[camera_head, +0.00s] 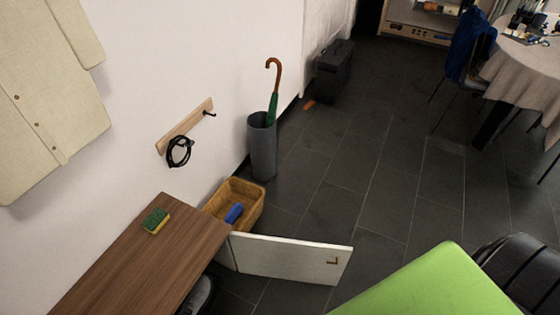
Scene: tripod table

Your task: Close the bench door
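The bench (140,255) has a brown wooden top and stands against the wall at the lower left. Its white door (285,258) is swung open and sticks out to the right from the bench's far end. A small dark handle (334,261) is near the door's free edge. Part of a dark shoe-like thing (198,296) shows at the bench's open front; the rest of the inside is hidden. Neither of my grippers is in view.
A wicker basket (247,197) with a blue item stands just behind the door. A grey umbrella stand (262,150) is farther back. A green surface (430,288) fills the lower right. Dark floor is clear beyond the door.

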